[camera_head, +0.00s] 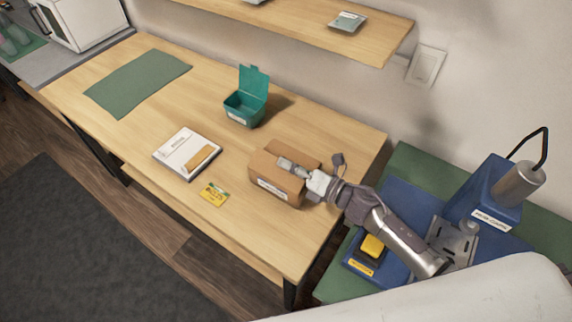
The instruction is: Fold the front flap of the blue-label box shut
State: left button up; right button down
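A brown cardboard box (265,166) sits near the right end of the wooden table. Its front label (272,189) looks whitish; I cannot make out blue on it. The top looks mostly covered, but the arm hides part of it, and I cannot tell the exact state of the front flap. My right gripper (288,164) reaches in from the right, its fingertips over or touching the box top. Whether its fingers are open or shut is too small to tell. My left gripper is not in view.
An open teal bin (243,108) stands behind the box. A white notepad-like item (178,146) and a yellow card (214,194) lie to its left. A green mat (137,80) lies at the far left. Blue equipment (488,195) stands at right, a shelf (385,38) above.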

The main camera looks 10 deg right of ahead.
jog(key=c, duration=1.4)
grip_release()
jog(key=shift+s, duration=0.1)
jog(key=v, duration=1.2)
